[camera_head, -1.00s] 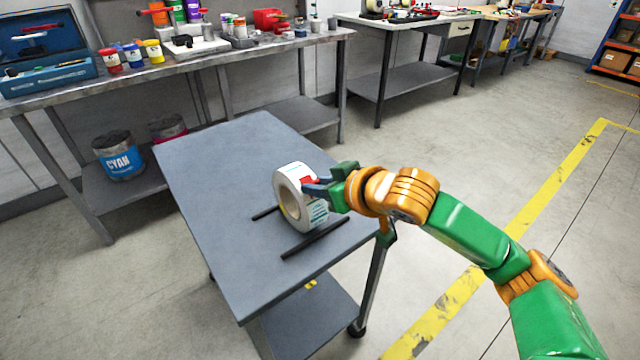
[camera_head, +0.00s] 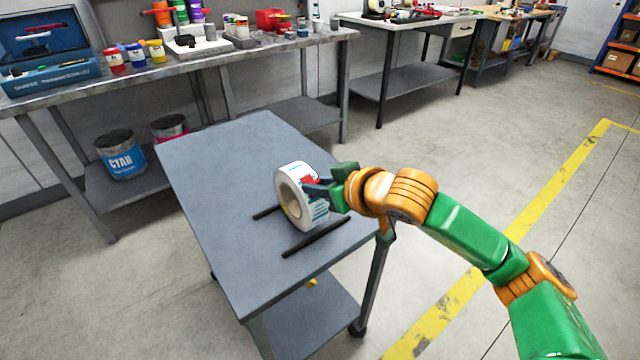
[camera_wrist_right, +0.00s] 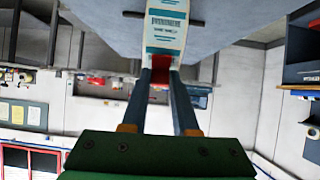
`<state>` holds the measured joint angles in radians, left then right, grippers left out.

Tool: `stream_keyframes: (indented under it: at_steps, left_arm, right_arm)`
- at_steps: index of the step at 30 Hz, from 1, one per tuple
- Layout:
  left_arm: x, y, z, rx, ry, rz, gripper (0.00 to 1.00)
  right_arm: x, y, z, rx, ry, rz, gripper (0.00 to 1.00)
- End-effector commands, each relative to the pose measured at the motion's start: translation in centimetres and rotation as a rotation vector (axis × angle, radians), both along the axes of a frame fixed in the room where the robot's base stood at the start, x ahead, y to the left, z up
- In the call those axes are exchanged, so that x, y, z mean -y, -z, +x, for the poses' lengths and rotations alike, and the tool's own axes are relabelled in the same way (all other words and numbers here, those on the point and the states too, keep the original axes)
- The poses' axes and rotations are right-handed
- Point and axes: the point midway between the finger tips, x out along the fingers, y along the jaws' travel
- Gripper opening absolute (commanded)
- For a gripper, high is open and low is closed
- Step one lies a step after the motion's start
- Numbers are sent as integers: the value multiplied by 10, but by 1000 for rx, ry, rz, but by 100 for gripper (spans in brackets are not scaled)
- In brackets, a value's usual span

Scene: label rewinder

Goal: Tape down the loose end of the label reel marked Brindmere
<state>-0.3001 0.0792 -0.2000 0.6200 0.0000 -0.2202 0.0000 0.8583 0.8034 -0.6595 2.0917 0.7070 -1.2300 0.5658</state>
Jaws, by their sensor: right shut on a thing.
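The label reel (camera_head: 292,200), a white roll with a pale core and blue-green printed labels, stands on its edge on the grey cart top (camera_head: 215,190). Its labels also show in the right wrist view (camera_wrist_right: 166,28), too blurred to read the name surely. My right gripper (camera_head: 318,187) is at the reel's right upper side, its blue fingers against it. In the right wrist view its fingers (camera_wrist_right: 162,70) are shut on a small red piece (camera_wrist_right: 160,76) at the reel's surface. I cannot tell whether the red piece is stuck to the reel. My left gripper is not in view.
Two dark bars (camera_head: 316,237) lie on the cart beside the reel, one on either side. The cart's left and back top is clear. A workbench (camera_head: 190,62) with ink jars, a blue toolbox (camera_head: 45,50) and a red bin (camera_head: 272,20) stands behind. Open floor lies right.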

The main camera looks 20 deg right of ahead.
Motion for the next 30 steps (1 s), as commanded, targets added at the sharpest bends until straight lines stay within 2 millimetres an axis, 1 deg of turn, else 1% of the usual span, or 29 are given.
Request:
stream_keyframes:
  at_steps: [26,27,29,30]
  left_arm:
    - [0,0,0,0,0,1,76]
    - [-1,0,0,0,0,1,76]
    - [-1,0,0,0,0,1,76]
    - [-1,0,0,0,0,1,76]
  right_arm:
    - [0,5,0,-9,-1,-1,0]
    - [0,5,0,-10,-1,-2,36]
    - [0,5,0,-9,0,-2,52]
    - [0,4,0,-8,0,-1,63]
